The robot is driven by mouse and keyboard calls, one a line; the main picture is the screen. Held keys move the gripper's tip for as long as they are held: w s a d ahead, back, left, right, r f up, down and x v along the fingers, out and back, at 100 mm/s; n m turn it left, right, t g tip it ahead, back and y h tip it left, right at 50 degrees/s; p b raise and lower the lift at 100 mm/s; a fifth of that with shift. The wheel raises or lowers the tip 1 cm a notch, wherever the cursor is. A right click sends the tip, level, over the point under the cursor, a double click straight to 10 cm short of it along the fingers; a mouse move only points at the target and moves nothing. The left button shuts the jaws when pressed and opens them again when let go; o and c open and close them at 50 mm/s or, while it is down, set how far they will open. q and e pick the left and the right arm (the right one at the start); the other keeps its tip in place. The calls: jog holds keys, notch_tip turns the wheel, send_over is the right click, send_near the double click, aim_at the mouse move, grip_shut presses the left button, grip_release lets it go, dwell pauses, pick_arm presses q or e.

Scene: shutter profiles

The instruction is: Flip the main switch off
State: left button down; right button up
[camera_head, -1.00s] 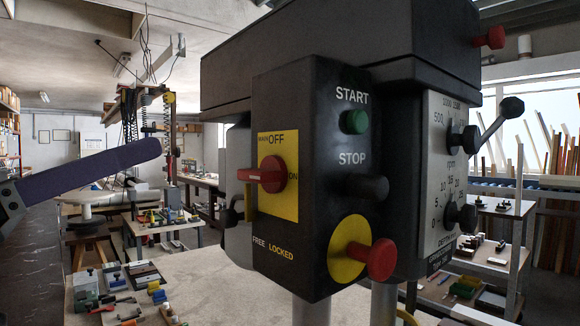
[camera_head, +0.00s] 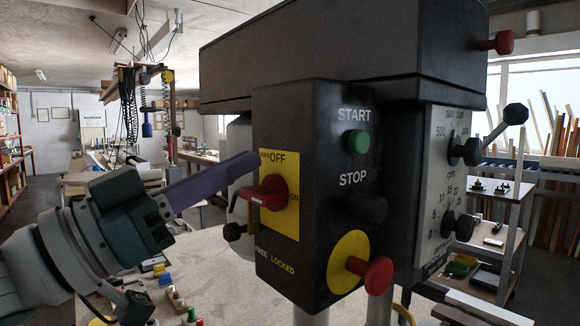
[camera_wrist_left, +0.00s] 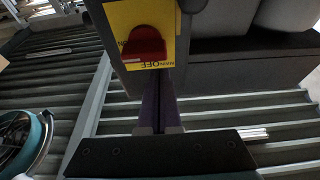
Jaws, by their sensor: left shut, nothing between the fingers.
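The main switch (camera_head: 270,193) is a red handle on a yellow plate (camera_head: 285,222) on the black control panel. OFF is printed above it and ON to its right. Its handle lies about horizontal, level with ON. In the left wrist view the red switch (camera_wrist_left: 144,46) shows with the OFF lettering upside down below it. My left gripper (camera_head: 248,163) is shut and empty. Its purple fingers reach to the panel's left edge, just above and left of the handle. In the wrist view the fingers (camera_wrist_left: 160,98) end below the plate. Contact cannot be told. My right gripper is out of view.
A green START button (camera_head: 357,142), a dark STOP button (camera_head: 367,207) and a red knob (camera_head: 375,274) on a yellow disc project from the panel. A dark lever knob (camera_head: 233,231) stands left of the panel. A bench with small items is below.

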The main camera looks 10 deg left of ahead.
aim_at(240, 198)
pick_arm(q)
jog(key=shift+f, duration=0.8)
jog(key=shift+w+a+f+n+t+y+p, duration=0.1)
jog(key=shift+n+t+y+p, duration=0.25)
jog(key=shift+n, duration=0.5)
jog(key=shift+a+n+t+y+p, duration=0.1)
jog(key=shift+n+y+p, duration=0.15)
jog(key=shift+n+p, duration=0.45)
jog(key=shift+n+t+y+p, duration=0.35)
jog(key=shift+n+y+p, duration=0.3)
jog(key=shift+n, duration=0.9)
jog(key=n+y+p, duration=0.1)
jog(key=n+p, duration=0.1)
jog(key=n, duration=0.2)
jog(key=f+n+y+p, duration=0.1)
jog(key=n+y+p, duration=0.1)
jog(key=n, duration=0.2)
jog(key=n+y+p, duration=0.1)
jog(key=n+p, duration=0.1)
jog(key=n, duration=0.1)
jog(key=shift+f+n+g, duration=0.35)
jog(key=shift+n+g, duration=0.05)
jog(key=shift+d+f+n+y+p, duration=0.15)
jog(key=shift+n+y, duration=0.1)
jog(key=shift+n, duration=0.35)
jog(key=shift+f+n+y+p, duration=0.15)
jog(key=shift+n+y, duration=0.05)
jog(key=shift+n, duration=0.4)
